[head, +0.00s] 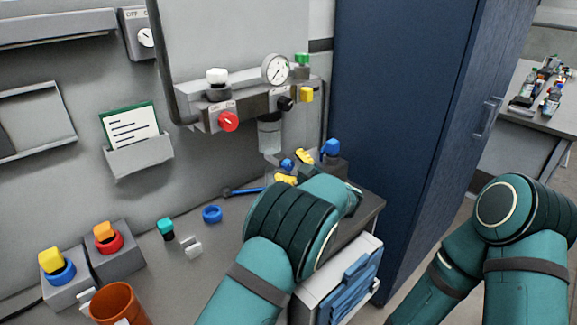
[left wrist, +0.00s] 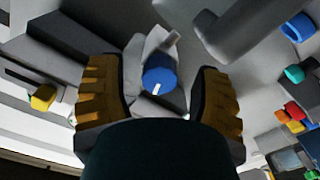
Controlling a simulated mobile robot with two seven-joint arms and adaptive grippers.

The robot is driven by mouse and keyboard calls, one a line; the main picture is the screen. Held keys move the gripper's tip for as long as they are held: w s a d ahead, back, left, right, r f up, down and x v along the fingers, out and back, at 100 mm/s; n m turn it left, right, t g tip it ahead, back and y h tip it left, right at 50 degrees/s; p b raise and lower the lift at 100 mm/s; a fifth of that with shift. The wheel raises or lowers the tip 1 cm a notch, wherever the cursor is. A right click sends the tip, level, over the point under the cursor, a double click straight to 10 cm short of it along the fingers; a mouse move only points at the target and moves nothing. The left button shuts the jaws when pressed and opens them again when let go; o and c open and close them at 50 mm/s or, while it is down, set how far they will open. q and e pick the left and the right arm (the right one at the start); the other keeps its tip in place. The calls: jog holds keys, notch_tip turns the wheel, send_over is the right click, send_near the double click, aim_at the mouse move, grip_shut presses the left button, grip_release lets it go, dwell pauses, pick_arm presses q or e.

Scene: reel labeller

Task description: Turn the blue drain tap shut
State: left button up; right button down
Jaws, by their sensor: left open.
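The blue drain tap (head: 286,164) sits below the clear bowl (head: 269,134) of the air unit on the wall. In the left wrist view the tap (left wrist: 159,80) is a round blue knob with a white mark on its face. My left gripper (head: 295,168) is open, with one yellow ribbed finger on each side of the tap. In the left wrist view gaps show between the knob and both fingers. My left wrist hides part of the bench near the tap. My right gripper is out of view.
A pressure gauge (head: 275,69), a red knob (head: 228,121) and a yellow knob (head: 306,94) are above. A blue-topped item (head: 330,148) stands right of the tap. A dark blue cabinet (head: 400,110) bounds the right.

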pick_arm(q)
jog(key=v, duration=1.1)
jog(key=shift+r, duration=0.1)
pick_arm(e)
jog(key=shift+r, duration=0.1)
